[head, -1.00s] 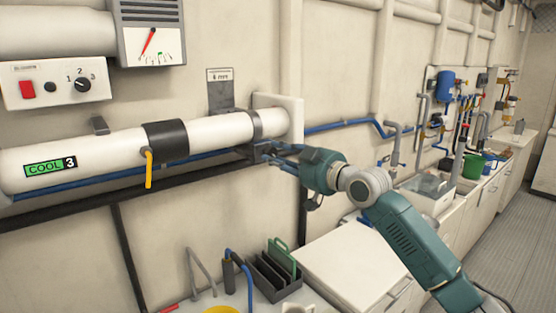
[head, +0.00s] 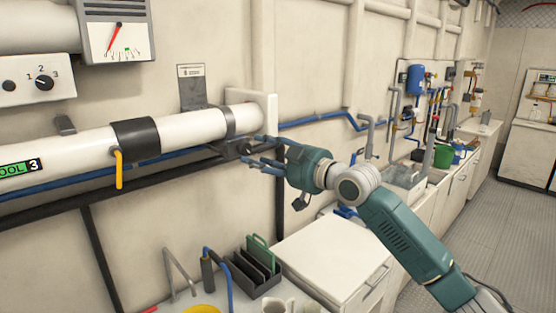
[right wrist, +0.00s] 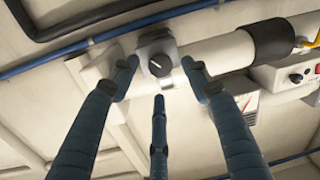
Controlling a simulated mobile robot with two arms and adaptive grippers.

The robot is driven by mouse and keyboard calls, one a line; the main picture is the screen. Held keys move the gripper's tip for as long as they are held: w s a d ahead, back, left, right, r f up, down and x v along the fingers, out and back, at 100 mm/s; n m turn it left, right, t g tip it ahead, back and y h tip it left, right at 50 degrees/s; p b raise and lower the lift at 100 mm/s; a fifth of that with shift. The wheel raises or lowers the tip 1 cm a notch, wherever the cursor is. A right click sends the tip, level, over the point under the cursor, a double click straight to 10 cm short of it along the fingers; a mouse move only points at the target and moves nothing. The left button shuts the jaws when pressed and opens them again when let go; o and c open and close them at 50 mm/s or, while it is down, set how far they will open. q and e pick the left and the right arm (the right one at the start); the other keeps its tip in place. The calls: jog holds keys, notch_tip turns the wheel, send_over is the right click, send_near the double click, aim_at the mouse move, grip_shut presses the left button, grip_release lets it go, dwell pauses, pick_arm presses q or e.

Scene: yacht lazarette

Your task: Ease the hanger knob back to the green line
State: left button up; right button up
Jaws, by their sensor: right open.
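The hanger knob (right wrist: 160,65) is a round dark knob with a pale pointer line, on a grey block in the right wrist view. In the head view the dark knob (head: 245,148) sits under the clamp on the white pipe, partly behind my fingers. My right gripper (head: 262,154) is open beside it, with its blue fingers spread. In the right wrist view the open gripper (right wrist: 158,82) has fingertips on either side of the knob, with no clear contact. A gauge (head: 117,38) has a red needle and a small green mark low on its dial. My left gripper is out of view.
The white pipe (head: 190,130) carries a black sleeve with a yellow handle (head: 119,170). A blue line (head: 320,122) runs along the wall. A white cabinet (head: 325,250) and a black rack (head: 252,272) stand below. The grey floor at right is clear.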

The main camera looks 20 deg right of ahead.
jog(key=v, duration=0.8)
jog(key=shift+s, duration=0.25)
jog(key=shift+d, duration=0.1)
